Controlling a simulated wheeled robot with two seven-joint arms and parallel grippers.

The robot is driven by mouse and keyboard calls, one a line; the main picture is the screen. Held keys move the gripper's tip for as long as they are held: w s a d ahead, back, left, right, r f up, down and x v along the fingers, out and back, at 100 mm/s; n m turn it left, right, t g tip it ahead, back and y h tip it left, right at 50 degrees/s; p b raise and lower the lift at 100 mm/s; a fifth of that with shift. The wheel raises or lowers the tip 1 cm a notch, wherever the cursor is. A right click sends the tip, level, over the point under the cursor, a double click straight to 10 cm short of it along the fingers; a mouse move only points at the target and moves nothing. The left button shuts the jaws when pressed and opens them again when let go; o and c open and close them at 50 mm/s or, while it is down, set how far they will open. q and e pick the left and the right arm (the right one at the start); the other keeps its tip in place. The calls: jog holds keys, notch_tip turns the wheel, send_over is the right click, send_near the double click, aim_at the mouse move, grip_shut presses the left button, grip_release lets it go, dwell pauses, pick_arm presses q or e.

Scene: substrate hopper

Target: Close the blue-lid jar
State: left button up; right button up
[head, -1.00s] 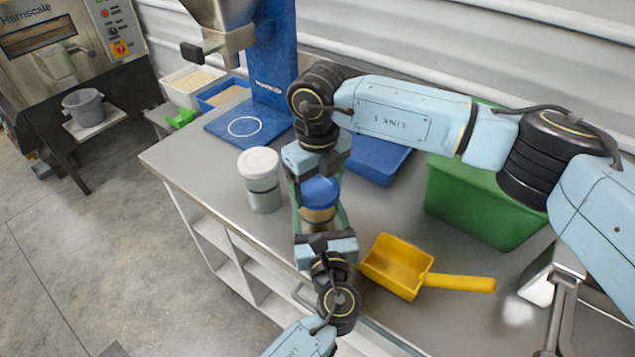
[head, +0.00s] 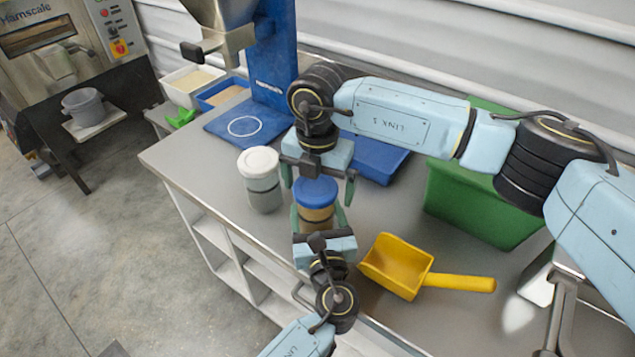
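The blue-lid jar (head: 317,217) stands upright near the front of the bench, with brown contents. Its blue lid (head: 315,190) sits on top and looks level; whether it is screwed tight I cannot tell. My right gripper (head: 319,182) points down over the lid, its fingers spread on either side with gaps to it. My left gripper (head: 318,216) reaches in from the front, one finger along each side of the jar body, and appears to grip it. The jar's lower part is hidden behind the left gripper.
A white-lid jar (head: 261,180) stands just left. A yellow scoop (head: 403,268) lies to the right, a green bin (head: 480,205) behind it. A blue tray (head: 375,158) lies behind the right gripper, and the blue hopper stand (head: 270,60) stands at the back left.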

pick_arm(q)
jog(key=shift+d, duration=0.1)
pick_arm(e)
jog(key=shift+r, duration=0.1)
pick_arm(q)
jog(key=shift+s, duration=0.1)
pick_arm(e)
notch_tip(320, 180, up, 12)
dwell(0.3)
pick_arm(q)
jog(key=o, duration=1.9)
jog(key=shift+o, duration=0.2)
jog(key=s+p, duration=0.1)
jog(key=s, duration=0.3)
jog(key=s+d+p, duration=0.1)
jog(key=s, duration=0.3)
jog(key=s+d+p, duration=0.1)
jog(key=s, duration=0.3)
jog(key=shift+s, duration=0.4)
jog(key=shift+s+d, duration=0.1)
jog(key=shift+s, duration=0.1)
pick_arm(e)
notch_tip(320, 180, up, 3)
